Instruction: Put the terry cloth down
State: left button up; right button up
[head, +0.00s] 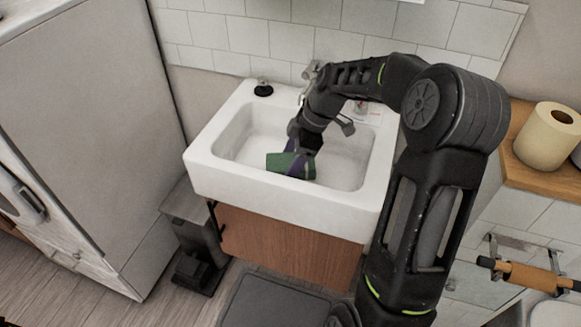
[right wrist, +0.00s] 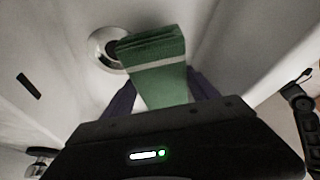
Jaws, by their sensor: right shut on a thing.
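The terry cloth (head: 287,164) is green and folded. In the head view it is inside the basin of the white sink (head: 240,183). My right gripper (head: 297,160) reaches down into the basin and is shut on the cloth. In the right wrist view the cloth (right wrist: 158,65), with a pale stripe, sticks out from between the purple fingers, and the round drain (right wrist: 104,48) shows partly behind it. I cannot tell whether the cloth touches the basin floor. My left gripper is not in view.
A black knob-like item (head: 263,88) sits on the sink's back left corner. A faucet (head: 310,70) stands at the back, partly behind my right arm. A toilet paper roll (head: 547,136) stands on the wooden shelf (head: 520,165) at right. The left part of the basin is clear.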

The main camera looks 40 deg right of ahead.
jog(key=shift+f, duration=1.25)
jog(key=shift+f, duration=0.1)
jog(key=o, duration=1.2)
jog(key=v, duration=1.2)
jog(key=shift+d, duration=0.1)
